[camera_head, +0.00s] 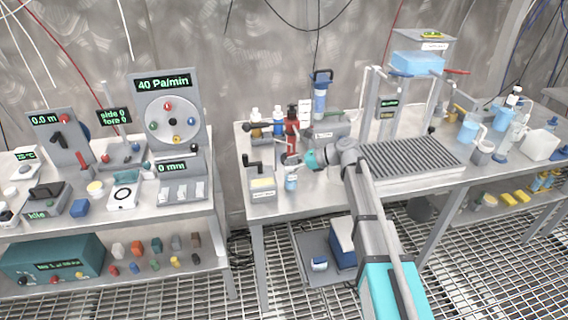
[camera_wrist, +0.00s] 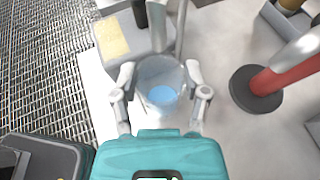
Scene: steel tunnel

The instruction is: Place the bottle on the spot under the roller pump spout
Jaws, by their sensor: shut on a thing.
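The bottle (camera_wrist: 161,88) is a clear round vessel with blue liquid at its bottom, between my fingers in the wrist view. In the head view the bottle (camera_head: 291,183) stands upright at the left end of the right-hand bench. My gripper (camera_wrist: 161,74) is shut around its sides; in the head view my gripper (camera_head: 292,160) reaches it from the right. A grey box with a black crank and yellowish panel (camera_head: 262,185), possibly the roller pump, is just left of the bottle. I cannot make out the spout or marked spot clearly.
Small bottles (camera_head: 267,122) and a blue-topped cylinder (camera_head: 321,95) stand behind. A ribbed grey tray (camera_head: 410,158) lies right. The bench's left edge is close to the bottle.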

